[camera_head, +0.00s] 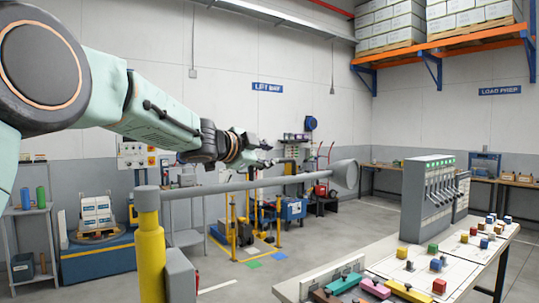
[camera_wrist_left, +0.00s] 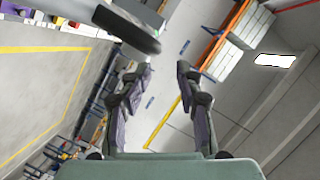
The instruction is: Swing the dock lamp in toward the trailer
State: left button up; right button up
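The dock lamp has a yellow post (camera_head: 151,255) with a grey horizontal arm (camera_head: 245,185) that reaches right to a round grey lamp head (camera_head: 345,175). My left gripper (camera_head: 268,155) is just above the lamp's arm in the head view, short of the lamp head. In the left wrist view, the two fingers of my left gripper (camera_wrist_left: 160,85) are spread apart with nothing between them. A grey bar with a dark end (camera_wrist_left: 130,25), which looks like part of the lamp, crosses above the left finger there. My right gripper is not in view. No trailer can be made out.
A bench (camera_head: 475,265) with colored blocks and a grey lever panel (camera_head: 428,195) stands at the right. A shelf (camera_head: 38,215) and a blue platform (camera_head: 97,262) stand at the left. Yellow rails (camera_head: 235,225) and carts stand behind the lamp. Open floor lies between post and bench.

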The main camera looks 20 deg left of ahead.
aim_at(272, 182)
pick_arm(q)
jog(key=shift+w+a+f, duration=0.65)
jog(key=shift+w+a, duration=0.05)
jog(key=shift+a, duration=0.1)
jog(key=shift+g, duration=0.3)
jog(key=w, duration=0.1)
jog(key=w+f, duration=0.1)
jog(key=w, duration=0.1)
jog(key=w+d+f, duration=0.1)
jog(key=shift+w+f, duration=0.2)
jog(key=shift+w, duration=0.2)
jog(key=s+r, duration=0.1)
jog(key=s+d+r, duration=0.1)
jog(key=s, duration=0.1)
jog(key=shift+s, duration=0.1)
jog(key=c, duration=0.5)
jog(key=shift+s+r, duration=0.15)
jog(key=shift+s, duration=0.1)
jog(key=shift+c, duration=0.8)
jog(key=shift+w+a, duration=0.2)
jog(key=shift+a, duration=0.1)
grip_shut()
jog(key=shift+w+a+f, duration=0.15)
jog(key=shift+w+f, duration=0.2)
jog(key=shift+w, duration=0.1)
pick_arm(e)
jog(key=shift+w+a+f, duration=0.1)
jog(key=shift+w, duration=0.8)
